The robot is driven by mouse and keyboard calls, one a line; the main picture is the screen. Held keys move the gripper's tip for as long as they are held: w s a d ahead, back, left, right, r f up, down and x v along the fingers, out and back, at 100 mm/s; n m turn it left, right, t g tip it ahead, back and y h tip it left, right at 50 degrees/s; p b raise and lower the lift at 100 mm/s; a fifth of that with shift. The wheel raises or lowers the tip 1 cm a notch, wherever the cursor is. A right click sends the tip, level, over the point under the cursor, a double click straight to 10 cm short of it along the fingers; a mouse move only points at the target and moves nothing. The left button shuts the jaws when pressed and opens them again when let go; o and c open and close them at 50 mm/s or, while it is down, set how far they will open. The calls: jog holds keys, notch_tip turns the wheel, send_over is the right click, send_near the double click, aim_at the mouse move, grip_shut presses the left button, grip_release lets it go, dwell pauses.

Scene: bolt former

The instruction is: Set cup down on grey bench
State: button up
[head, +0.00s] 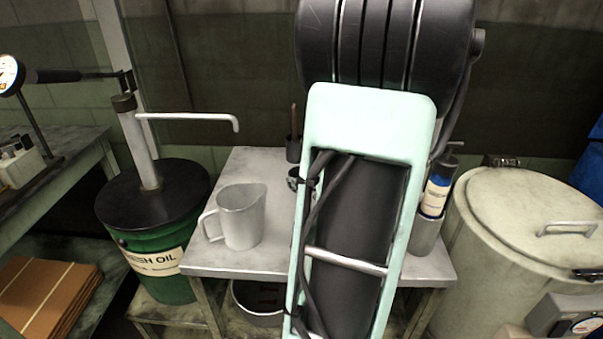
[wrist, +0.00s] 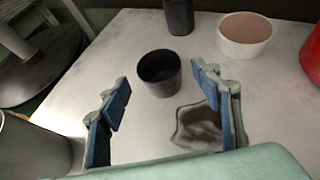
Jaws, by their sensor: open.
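A small dark grey cup (wrist: 158,76) stands upright on the grey bench (wrist: 105,55) in the wrist view, just beyond and between my fingertips. In the head view a sliver of what looks like this cup (head: 293,179) shows beside my arm, which hides the rest. My gripper (wrist: 162,88) is open, with one blue-padded finger to each side in the wrist view. Nothing is held between the fingers, and clear bench shows around the cup. The bench top also shows in the head view (head: 262,178). My gripper is hidden there behind my arm.
A metal jug (head: 241,217) stands at the bench's left. A black holder (wrist: 179,15), a white pot with brown contents (wrist: 244,35) and a red object (wrist: 313,57) stand beyond the cup. A dark patch (wrist: 197,128) marks the bench. A green oil drum (head: 160,262) stands left.

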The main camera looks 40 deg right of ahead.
jog(key=p+v, duration=0.1)
jog(key=v, duration=0.5)
jog(key=shift+s+a+r, duration=0.1)
jog(key=shift+s+r, duration=0.05)
jog(key=shift+s, duration=0.2)
